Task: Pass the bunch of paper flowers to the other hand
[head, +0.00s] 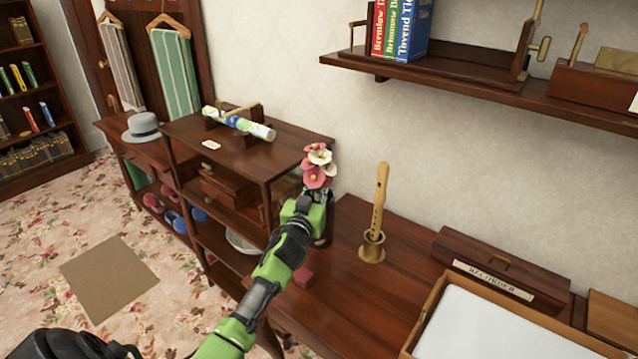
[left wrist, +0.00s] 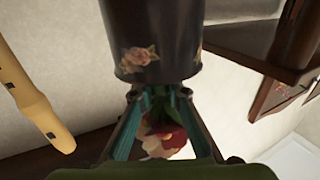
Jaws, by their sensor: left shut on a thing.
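The bunch of paper flowers (head: 317,166), pink, white and red, shows just above my left gripper (head: 309,200) in the head view. In the left wrist view the left fingers (left wrist: 157,105) are shut on the bunch (left wrist: 166,140) at its green stems. A dark vase with painted roses (left wrist: 155,55) is right at the fingertips, its mouth facing the stems. I cannot tell whether the stem ends are inside it. In the head view the vase (head: 326,238) is mostly hidden behind my gripper. My right gripper is in neither view.
A recorder (head: 380,195) stands upright in a holder on the dark table (head: 345,285), right of the vase. A recorder case (head: 490,262) and a white-lined tray (head: 430,318) lie further right. A wall shelf (head: 450,85) hangs above.

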